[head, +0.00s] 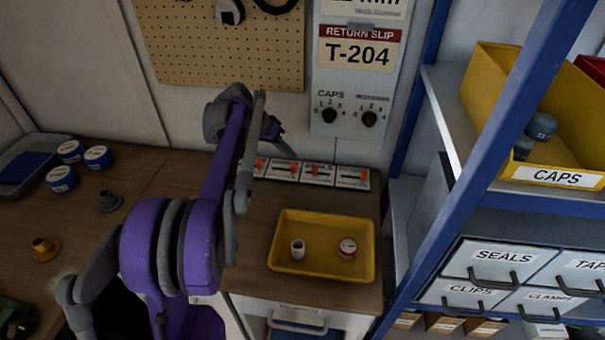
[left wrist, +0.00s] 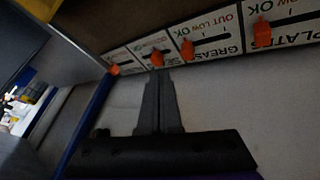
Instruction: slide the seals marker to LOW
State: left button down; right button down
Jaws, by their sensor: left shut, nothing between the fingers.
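The seals marker is an orange tab on the third plate from the left in a row of label plates low on the back wall. It shows in the head view (head: 308,168) near the left end of its plate. In the left wrist view the seals marker (left wrist: 157,60) is just beyond my fingertips, which partly cover its plate. I cannot read which word it stands at. My left gripper (head: 282,152) is shut and empty in front of the row; it fills the lower middle of the left wrist view (left wrist: 160,76). I cannot tell whether it touches the marker. My right gripper is out of view.
The grease marker (left wrist: 187,50) and plates marker (left wrist: 262,28) sit on neighbouring plates. A yellow tray (head: 320,272) with two small items stands on the counter below. A blue shelf post (head: 480,170) rises at the right. Blue-sided cans (head: 70,152) stand at the left.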

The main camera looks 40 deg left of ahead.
aim_at(315, 170)
pick_arm(q)
jog(key=w+f+n, duration=0.1)
jog(key=f, duration=0.1)
jog(key=w+d+f+n, duration=0.1)
jog(key=w+f, duration=0.1)
jog(key=f, duration=0.1)
jog(key=w+f+n+t, duration=0.1)
jog(key=w+f, duration=0.1)
jog(key=f, duration=0.1)
jog(key=shift+w+d+b, duration=0.1)
jog(key=shift+d+b, duration=0.2)
jog(key=shift+b, duration=0.1)
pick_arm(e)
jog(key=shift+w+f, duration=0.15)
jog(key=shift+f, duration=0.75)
pick_arm(q)
jog(key=shift+d, duration=0.1)
jog(key=shift+w+d, duration=0.45)
jog(key=shift+d, duration=0.3)
jog(key=shift+s+r, duration=0.1)
jog(key=shift+r, duration=0.05)
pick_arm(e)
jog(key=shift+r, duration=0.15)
